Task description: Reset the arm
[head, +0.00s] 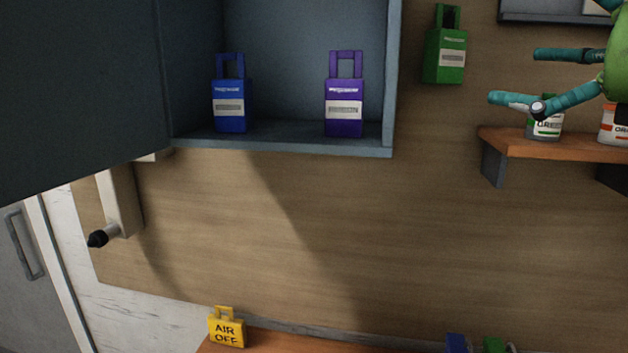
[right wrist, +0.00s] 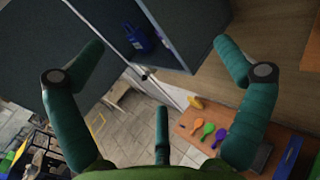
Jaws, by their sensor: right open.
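My right gripper (head: 517,77) is in the upper right of the head view, with teal fingers and a green palm. Its fingers are spread and hold nothing. It appears in front of the wooden wall shelf and partly overlaps a can there. In the right wrist view the gripper (right wrist: 160,45) shows its three teal fingers wide apart with nothing between them. My left gripper is in neither view.
An open blue-grey cabinet (head: 280,138) holds a blue padlock-shaped block (head: 230,112) and a purple one (head: 344,112). A green one (head: 444,55) hangs on the wall. The wooden shelf (head: 560,144) holds cans. A yellow "AIR OFF" block (head: 227,331) stands on the table below.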

